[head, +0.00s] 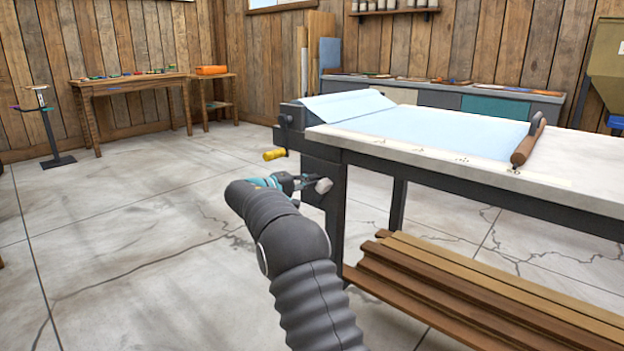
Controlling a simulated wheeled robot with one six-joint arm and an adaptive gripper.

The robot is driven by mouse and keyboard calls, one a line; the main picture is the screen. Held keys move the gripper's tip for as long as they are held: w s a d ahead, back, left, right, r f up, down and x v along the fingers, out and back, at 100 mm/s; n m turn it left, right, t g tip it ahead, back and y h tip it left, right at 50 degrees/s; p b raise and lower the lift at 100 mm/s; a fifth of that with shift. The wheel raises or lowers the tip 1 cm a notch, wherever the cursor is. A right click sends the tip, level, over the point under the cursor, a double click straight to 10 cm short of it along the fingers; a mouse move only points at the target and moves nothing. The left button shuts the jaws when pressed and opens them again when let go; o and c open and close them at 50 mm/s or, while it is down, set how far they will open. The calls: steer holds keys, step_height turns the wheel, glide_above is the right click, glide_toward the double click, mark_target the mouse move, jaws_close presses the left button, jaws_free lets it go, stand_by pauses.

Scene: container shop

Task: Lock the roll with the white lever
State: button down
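A pale blue sheet (425,128) lies over the table top, and its raised, curved part (345,105) at the left end looks like the roll. A whitish lever knob (323,186) sits low at the table's left end, beside the dark leg. My gripper (307,181) is right at this knob, reaching it from the left. Its fingers are small and partly overlap the lever, so I cannot tell whether they touch or grip it. A yellow crank handle (274,154) sticks out just above my gripper.
A wooden roller or bar (528,141) lies across the table's right part. Brown planks (470,290) are stacked below the table. A wooden bench (130,80) and a dark stand (50,135) are at the back left. The concrete floor on the left is clear.

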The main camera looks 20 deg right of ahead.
steer(key=shift+w+a+r+p, duration=0.35)
steer(key=shift+w+r+p, duration=0.2)
steer(key=shift+p, duration=0.05)
steer(key=shift+w+a+r+p, duration=0.3)
steer(key=shift+w+r+p, duration=0.2)
steer(key=shift+r+p, duration=0.1)
steer(key=v, duration=1)
steer(key=shift+r, duration=0.3)
steer(key=shift+a, duration=0.15)
